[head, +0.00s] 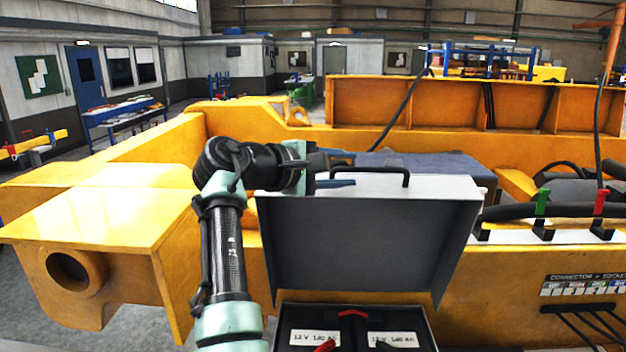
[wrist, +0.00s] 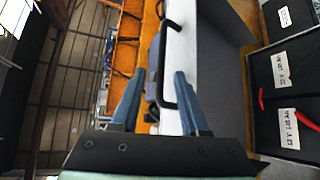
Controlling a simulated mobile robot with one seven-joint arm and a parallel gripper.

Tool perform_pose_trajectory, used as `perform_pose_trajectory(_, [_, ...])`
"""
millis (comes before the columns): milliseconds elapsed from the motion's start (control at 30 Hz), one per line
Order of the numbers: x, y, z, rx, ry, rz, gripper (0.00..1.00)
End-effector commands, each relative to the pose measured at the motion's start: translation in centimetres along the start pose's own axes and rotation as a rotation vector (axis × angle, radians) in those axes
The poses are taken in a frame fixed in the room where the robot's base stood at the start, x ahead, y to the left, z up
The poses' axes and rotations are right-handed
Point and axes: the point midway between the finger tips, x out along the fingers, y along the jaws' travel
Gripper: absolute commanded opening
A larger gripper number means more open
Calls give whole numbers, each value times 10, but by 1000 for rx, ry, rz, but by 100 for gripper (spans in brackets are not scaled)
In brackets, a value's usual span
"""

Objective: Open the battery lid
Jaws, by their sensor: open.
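The battery lid (head: 370,245) stands raised and tilted back above the battery box (head: 428,322), with its dark grey underside showing; it also shows in the wrist view (wrist: 222,70). Its black bar handle (head: 385,170) is on the top edge and shows in the wrist view (wrist: 161,62). My gripper (head: 350,169) is open at the left end of that edge, close to the handle. In the wrist view my gripper (wrist: 161,74) has its fingertips apart, with part of the handle seen between them. Contact cannot be told. The box holds batteries (head: 315,339) with white labels.
A yellow casting frame (head: 110,205) surrounds the box. A blue-grey block (head: 440,165) lies behind the lid. Green (head: 542,203) and red (head: 600,202) clips hold a thick cable at right. A connector panel (head: 580,290) is at lower right.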

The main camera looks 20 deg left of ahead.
Motion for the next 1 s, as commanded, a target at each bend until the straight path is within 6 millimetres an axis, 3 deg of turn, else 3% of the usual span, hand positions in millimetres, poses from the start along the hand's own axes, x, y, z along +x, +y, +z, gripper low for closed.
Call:
perform_pose_trajectory(200, [-44,-4,-2,4,3,4,45])
perform_pose_trajectory(400, [-68,-1,0,1,1,3,45])
perform_pose_trajectory(1000, [-72,0,0,9,6,3,45])
